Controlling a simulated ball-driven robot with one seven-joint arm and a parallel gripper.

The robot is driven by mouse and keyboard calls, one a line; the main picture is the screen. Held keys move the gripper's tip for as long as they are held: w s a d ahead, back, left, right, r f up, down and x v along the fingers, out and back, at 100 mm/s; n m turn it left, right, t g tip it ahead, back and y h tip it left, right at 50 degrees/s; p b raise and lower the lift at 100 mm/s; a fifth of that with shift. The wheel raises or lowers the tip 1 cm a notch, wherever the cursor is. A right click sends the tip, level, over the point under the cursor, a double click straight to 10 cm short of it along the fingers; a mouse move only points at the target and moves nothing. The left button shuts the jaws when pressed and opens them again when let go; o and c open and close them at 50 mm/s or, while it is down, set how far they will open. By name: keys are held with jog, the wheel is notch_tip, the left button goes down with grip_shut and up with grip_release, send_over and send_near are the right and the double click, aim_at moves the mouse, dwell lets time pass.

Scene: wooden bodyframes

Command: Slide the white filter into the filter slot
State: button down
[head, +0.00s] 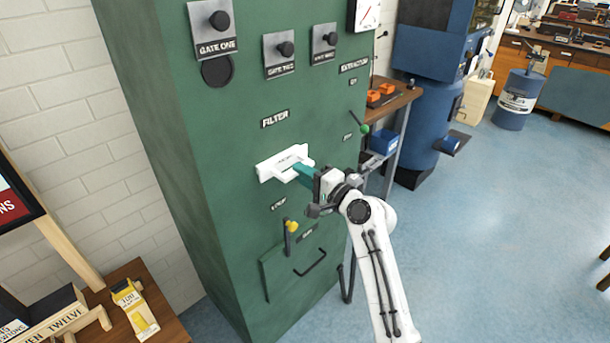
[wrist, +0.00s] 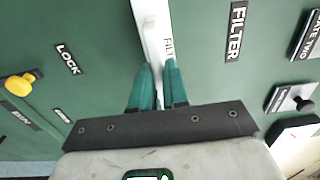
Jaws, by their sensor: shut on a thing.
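The white filter (head: 285,163) is at the front face of the green cabinet, below the FILTER label (head: 275,119). Its wide white front plate lies close against the panel. The slot itself is hidden behind it, so I cannot tell how deep the filter sits. My gripper (head: 300,170) reaches in from the right with its teal fingers at the filter's middle. In the wrist view the filter (wrist: 150,35) stands as a white strip, and my gripper (wrist: 158,80) is shut on its handle part between the two fingertips.
The green cabinet (head: 225,200) also carries GATE knobs above, a yellow-tipped lock lever (head: 292,226) below, and a green-tipped lever (head: 364,128) at right. A workbench (head: 405,97) stands behind at right. A wooden table (head: 150,290) is at lower left. Open floor lies to the right.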

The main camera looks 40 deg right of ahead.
jog(key=shift+w, duration=0.9)
jog(key=c, duration=1.1)
grip_release()
jog(key=shift+o, duration=0.2)
jog(key=shift+s+f, duration=0.1)
jog(key=shift+s, duration=0.3)
jog(key=s+b, duration=0.2)
jog(key=s, duration=0.8)
jog(key=shift+d, duration=0.15)
